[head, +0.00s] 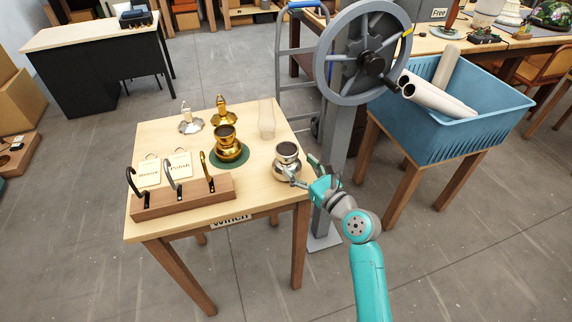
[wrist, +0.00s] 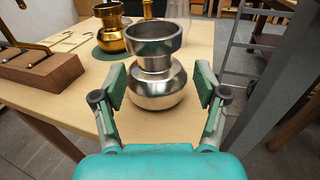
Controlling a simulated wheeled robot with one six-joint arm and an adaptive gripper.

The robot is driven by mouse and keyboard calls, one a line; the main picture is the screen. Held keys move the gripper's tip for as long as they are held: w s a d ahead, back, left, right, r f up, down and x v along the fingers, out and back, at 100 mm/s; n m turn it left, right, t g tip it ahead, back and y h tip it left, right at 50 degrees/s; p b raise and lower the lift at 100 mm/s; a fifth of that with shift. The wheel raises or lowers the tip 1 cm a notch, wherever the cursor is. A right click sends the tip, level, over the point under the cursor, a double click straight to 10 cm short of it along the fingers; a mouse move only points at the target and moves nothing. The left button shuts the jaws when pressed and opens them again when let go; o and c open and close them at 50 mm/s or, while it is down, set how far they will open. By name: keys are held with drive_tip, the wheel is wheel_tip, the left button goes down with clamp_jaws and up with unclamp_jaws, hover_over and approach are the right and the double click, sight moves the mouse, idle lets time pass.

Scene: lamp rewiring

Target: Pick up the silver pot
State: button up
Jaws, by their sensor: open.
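The silver pot (head: 287,162) stands upright near the right edge of the small wooden table, with a round body and a flared cup-shaped top. In the wrist view the silver pot (wrist: 154,80) is between the finger pads, its round base just ahead of the fingertips. My gripper (head: 302,171) is at the table's right edge beside the pot. My gripper also shows in the wrist view (wrist: 161,92), open, with a gap visible on each side of the pot. The far side of the pot is hidden.
A brass pot (head: 228,146) stands on a green mat left of the silver pot. A wooden block with hooks (head: 183,197) lies along the front. A clear glass chimney (head: 267,118) stands behind. A grey post with a wheel (head: 345,130) rises close right of the table.

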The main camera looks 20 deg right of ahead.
sight(287, 154)
drive_tip(key=x, duration=0.4)
drive_tip(key=shift+a+r, duration=0.1)
drive_tip(key=shift+a, duration=0.3)
drive_tip(key=shift+w+a, duration=0.1)
drive_tip(key=shift+w, duration=0.4)
drive_tip(key=c, duration=1.1)
